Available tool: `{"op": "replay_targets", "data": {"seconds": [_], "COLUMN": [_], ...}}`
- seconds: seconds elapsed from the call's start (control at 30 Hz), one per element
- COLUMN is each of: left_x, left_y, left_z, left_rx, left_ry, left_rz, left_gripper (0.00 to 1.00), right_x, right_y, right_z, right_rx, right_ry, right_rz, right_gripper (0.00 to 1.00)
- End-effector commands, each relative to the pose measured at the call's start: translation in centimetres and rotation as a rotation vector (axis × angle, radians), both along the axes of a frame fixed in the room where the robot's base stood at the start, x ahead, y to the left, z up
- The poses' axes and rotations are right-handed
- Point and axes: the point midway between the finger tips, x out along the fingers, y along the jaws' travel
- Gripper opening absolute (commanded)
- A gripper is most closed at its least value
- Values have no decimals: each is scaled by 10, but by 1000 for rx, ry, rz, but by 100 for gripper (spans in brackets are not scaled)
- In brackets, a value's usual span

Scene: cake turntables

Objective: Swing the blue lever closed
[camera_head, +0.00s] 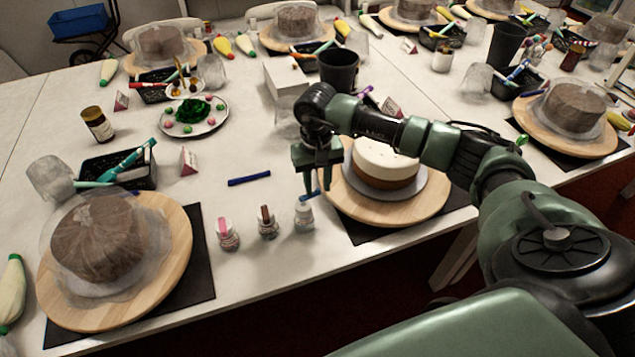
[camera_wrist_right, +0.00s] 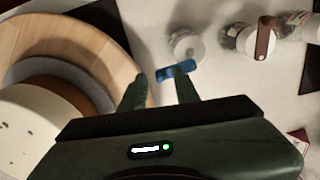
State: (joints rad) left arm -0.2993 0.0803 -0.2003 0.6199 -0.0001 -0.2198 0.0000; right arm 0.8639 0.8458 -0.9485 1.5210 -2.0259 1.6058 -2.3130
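The blue lever (camera_head: 310,196) sits on top of a small clear-white bottle (camera_head: 304,216) at the table's front edge, left of the cake turntable. In the right wrist view the blue lever (camera_wrist_right: 163,74) sticks out from the bottle's white cap (camera_wrist_right: 187,46) towards my fingers. My right gripper (camera_head: 318,180) is just above the lever, pointing down. In the wrist view my right gripper (camera_wrist_right: 160,80) has its fingers apart, with one fingertip overlapping the lever; I cannot tell whether they touch. My left gripper is not in view.
Bottles with a brown lever (camera_head: 265,212) and a pink lever (camera_head: 224,226) stand left of the blue one. The white-and-brown cake (camera_head: 386,163) on its wooden turntable (camera_head: 420,207) is close on the right. A blue pen (camera_head: 249,179) lies behind the bottles.

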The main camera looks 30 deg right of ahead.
Motion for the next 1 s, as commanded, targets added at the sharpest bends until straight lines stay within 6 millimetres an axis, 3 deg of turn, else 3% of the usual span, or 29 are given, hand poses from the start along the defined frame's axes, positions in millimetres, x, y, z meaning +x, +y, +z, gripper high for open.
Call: {"op": "replay_targets", "data": {"seconds": [0.03, 0.1, 0.57, 1.0], "left_x": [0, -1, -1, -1], "left_y": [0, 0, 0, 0], "left_z": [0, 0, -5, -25], "left_rx": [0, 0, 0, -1], "left_ry": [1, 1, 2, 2], "left_rz": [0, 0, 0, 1], "left_gripper": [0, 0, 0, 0], "right_x": [0, 0, -2, -17], "right_y": [0, 0, 0, 6], "right_z": [0, 0, -1, -2], "right_rx": [0, 0, 0, 0], "right_ry": [0, 0, -1, -2], "right_rz": [0, 0, -54, -392], "right_gripper": [18, 0, 0, 0]}}
